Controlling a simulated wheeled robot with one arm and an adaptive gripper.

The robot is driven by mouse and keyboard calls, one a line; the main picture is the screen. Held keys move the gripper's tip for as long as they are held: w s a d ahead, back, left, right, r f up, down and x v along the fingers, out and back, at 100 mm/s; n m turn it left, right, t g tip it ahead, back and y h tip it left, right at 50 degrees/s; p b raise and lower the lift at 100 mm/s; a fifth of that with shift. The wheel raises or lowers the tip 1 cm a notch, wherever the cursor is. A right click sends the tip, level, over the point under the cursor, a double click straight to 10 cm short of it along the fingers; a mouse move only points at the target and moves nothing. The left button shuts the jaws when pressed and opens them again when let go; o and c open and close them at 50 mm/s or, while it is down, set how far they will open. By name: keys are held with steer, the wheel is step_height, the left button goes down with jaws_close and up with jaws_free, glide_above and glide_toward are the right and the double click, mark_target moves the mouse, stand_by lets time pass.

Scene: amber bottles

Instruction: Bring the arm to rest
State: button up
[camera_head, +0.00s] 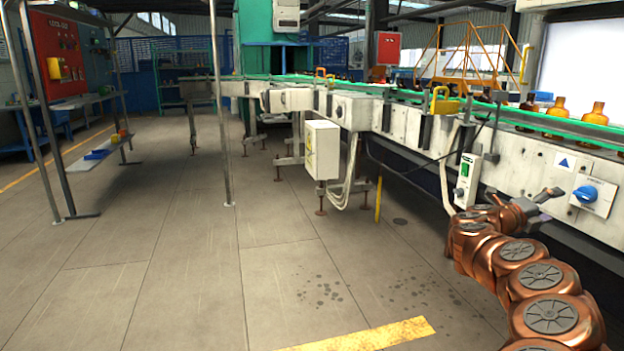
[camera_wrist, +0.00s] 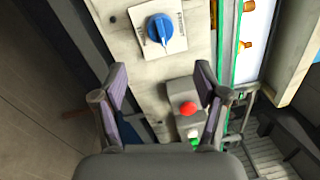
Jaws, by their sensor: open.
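My arm, copper coloured with dark round caps, reaches in from the lower right in the head view. My gripper (camera_head: 545,196) is at its end, close in front of the white side of the conveyor (camera_head: 510,149). In the wrist view my gripper (camera_wrist: 160,90) has its two fingers wide apart with nothing held between them. Past the fingers is a grey box with a red button (camera_wrist: 188,108). A blue rotary switch (camera_wrist: 160,30) on a white plate lies further up; it also shows in the head view (camera_head: 586,194).
Amber bottles (camera_head: 597,113) stand on the green-edged conveyor at right. A white control box with a green switch (camera_head: 467,180) hangs from the conveyor, left of my gripper. The floor (camera_head: 200,260) at centre and left is clear.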

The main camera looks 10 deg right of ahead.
steer(key=w+a+r+n+t+y+p, duration=0.35)
steer(key=w+a+r+n+t, duration=0.25)
steer(key=w+a+r+t, duration=0.35)
steer(key=w+a+r+n+t+y+p, duration=0.35)
steer(key=w+a+r+n+t, duration=0.3)
steer(key=a+r, duration=0.5)
steer(key=a+r+n+y+p, duration=0.35)
steer(key=a+n+y, duration=0.35)
steer(key=a, duration=0.8)
steer(key=a+r+n+y+p, duration=0.35)
steer(key=a+n+y, duration=0.35)
steer(key=a, duration=0.7)
steer(key=s+a+f+n+g+y+p, duration=0.2)
steer(key=s+a+f+n+g+p, duration=0.25)
steer(key=s+a, duration=0.35)
steer(key=s+a+f+n+g+y+p, duration=0.1)
steer(key=s+a+f+n+g+p, duration=0.2)
steer(key=s+a+f+n, duration=0.5)
steer(key=s+d+f+g+h+p, duration=0.1)
steer(key=s+d+g+p, duration=0.1)
steer(key=s, duration=0.9)
steer(key=s+d+f+g+h+p, duration=0.2)
steer(key=s+d+g, duration=0.3)
steer(key=s, duration=0.6)
steer(key=s+d+f+m+g+h+p, duration=0.1)
steer(key=s+d+g+h+p, duration=0.1)
steer(key=s, duration=1)
steer(key=shift+d+f+g+p, duration=0.4)
steer(key=shift+d+g+p, duration=0.55)
steer(key=shift+d, duration=0.15)
